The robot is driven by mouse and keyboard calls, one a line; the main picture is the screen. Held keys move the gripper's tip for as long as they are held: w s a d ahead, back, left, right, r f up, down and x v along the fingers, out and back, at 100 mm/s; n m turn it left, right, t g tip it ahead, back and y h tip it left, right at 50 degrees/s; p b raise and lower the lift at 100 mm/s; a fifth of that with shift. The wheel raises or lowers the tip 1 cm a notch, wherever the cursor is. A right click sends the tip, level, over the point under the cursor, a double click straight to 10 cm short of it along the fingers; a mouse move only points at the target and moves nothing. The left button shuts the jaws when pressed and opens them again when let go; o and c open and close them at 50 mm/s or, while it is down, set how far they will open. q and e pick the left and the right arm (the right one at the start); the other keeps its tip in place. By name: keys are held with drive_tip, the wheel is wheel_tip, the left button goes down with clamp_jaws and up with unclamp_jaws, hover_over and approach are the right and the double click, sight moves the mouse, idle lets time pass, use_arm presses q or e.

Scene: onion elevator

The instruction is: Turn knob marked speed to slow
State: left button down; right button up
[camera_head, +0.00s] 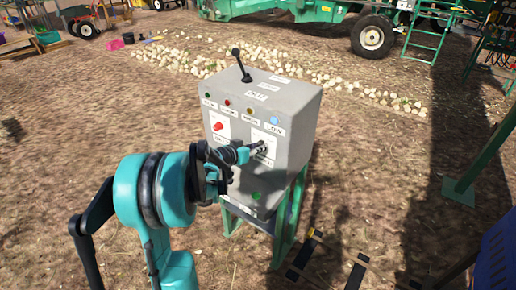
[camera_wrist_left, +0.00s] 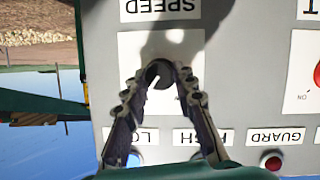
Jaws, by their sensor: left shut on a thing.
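The grey control box (camera_head: 296,112) stands on a green stand. My left gripper (camera_head: 261,148) reaches to the white plate on the right of its front face. In the left wrist view, which is upside down, my left gripper (camera_wrist_left: 162,72) is shut on the speed knob (camera_wrist_left: 160,79), whose dark round end shows between the fingertips. The "SPEED" label (camera_wrist_left: 160,6) is at the top of that view. The knob's pointer is too hidden to read its setting. My right gripper is not in view.
A red switch (camera_head: 218,127) sits left of the knob, and a black lever (camera_head: 243,68) rises from the box top. Small lamps line the upper front. Onions (camera_head: 205,55) lie on the ground behind. A green post (camera_head: 484,165) stands at right.

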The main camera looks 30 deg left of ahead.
use_arm(q)
drive_tip(key=shift+a+f+n+t+h+b, duration=0.15)
drive_tip(key=shift+n+t+h+b, duration=0.3)
drive_tip(key=shift+n+h+b, duration=1.1)
drive_tip(key=shift+a+f+n+t+h+b, duration=0.15)
drive_tip(key=shift+n+t+h+b, duration=0.45)
drive_tip(key=shift+n, duration=1.85)
drive_tip(key=shift+a+f+n+t+h+b, duration=0.1)
drive_tip(key=shift+f+n+t+h+b, duration=0.15)
drive_tip(key=shift+n+h+b, duration=1.3)
drive_tip(key=shift+n+y, duration=0.65)
drive_tip(key=shift+y, duration=0.05)
drive_tip(key=c, duration=1.2)
unclamp_jaws()
drive_tip(key=shift+r, duration=0.1)
drive_tip(key=v, duration=1.2)
